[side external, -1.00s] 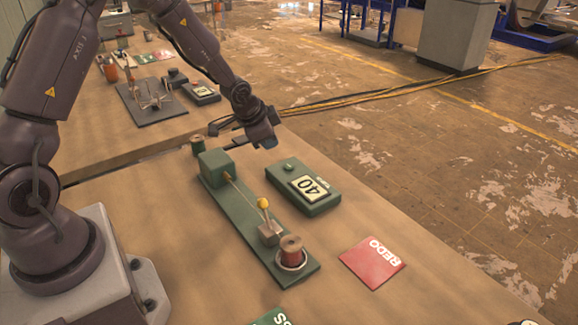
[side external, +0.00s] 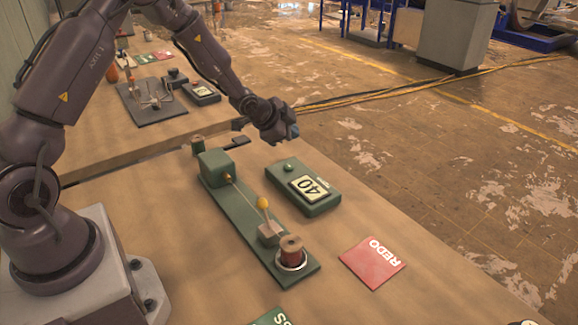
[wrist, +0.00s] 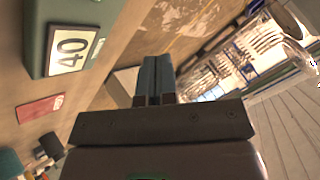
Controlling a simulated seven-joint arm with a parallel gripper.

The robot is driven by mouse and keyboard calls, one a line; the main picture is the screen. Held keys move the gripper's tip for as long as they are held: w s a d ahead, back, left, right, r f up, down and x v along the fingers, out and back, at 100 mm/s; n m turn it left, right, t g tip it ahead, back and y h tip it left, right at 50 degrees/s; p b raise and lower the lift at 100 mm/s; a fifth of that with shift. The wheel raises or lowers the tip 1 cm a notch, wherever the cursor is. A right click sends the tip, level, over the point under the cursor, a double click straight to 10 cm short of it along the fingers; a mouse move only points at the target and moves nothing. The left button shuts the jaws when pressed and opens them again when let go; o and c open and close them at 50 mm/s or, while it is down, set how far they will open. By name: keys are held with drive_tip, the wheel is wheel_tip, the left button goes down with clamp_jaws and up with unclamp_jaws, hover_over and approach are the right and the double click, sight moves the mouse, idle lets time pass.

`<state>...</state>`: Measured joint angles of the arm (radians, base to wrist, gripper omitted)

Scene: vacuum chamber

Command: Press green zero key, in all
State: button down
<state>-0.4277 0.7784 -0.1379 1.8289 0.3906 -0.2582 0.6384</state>
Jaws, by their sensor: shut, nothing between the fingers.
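The green counter box (side external: 318,203) lies on the bench, with a display (side external: 310,187) reading 40. A small round green key (side external: 289,167) sits on the box's far end. My gripper (side external: 293,131) is above and beyond that end, apart from the key. In the wrist view, the blue-grey fingers (wrist: 156,77) are together with nothing between them. The counter box (wrist: 38,40) and its display (wrist: 72,48) show at the upper left there, but I cannot make out the key clearly.
A green base plate (side external: 238,220) with a block, a yellow-tipped lever and a copper-coloured spool (side external: 291,250) lies left of the counter. A red REDO card (side external: 372,263) lies nearer. A dark small piece (side external: 237,142) is left of my gripper.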

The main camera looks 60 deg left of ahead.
sight(290, 167)
wheel_tip(290, 167, down, 6)
drive_tip(key=shift+f, duration=0.25)
drive_tip(key=shift+f, duration=0.1)
idle(2.0)
drive_tip(key=shift+f, duration=0.35)
drive_tip(key=shift+f, duration=0.4)
idle(0.6)
drive_tip(key=shift+r, duration=0.85)
drive_tip(key=shift+r, duration=2.5)
